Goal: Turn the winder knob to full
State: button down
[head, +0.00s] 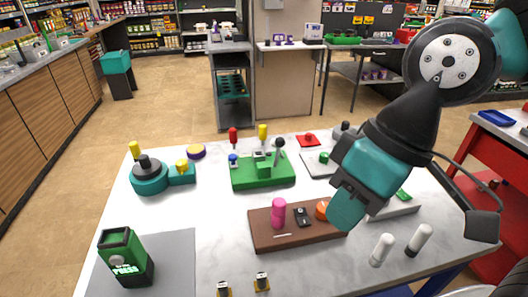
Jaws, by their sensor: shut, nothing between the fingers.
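My gripper (346,212) reaches down from the upper right. Its teal fingers are together with nothing visible between them, and the tip is over the right end of a brown board (268,235). An orange knob (323,209) on that board is partly hidden behind my fingers; I cannot tell whether they touch it. A pink upright cylinder (278,213) and a small black piece (303,216) are on the same board. No label shows which part is the winder knob. A teal round unit with a black knob (148,165) stands at the left.
A green block with several levers (262,172) stands behind the board. A green box with a lit display (125,257) is on a grey mat (170,275) at front left. Two white-and-dark posts, (381,249) the left one, stand at front right. Bare white table lies left of the board.

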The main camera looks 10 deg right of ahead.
aim_at(319, 213)
jog(key=z, duration=0.2)
jog(key=k, duration=1.1)
jog(key=u, duration=0.85)
jog(key=i, duration=1.1)
jog(key=z, duration=0.2)
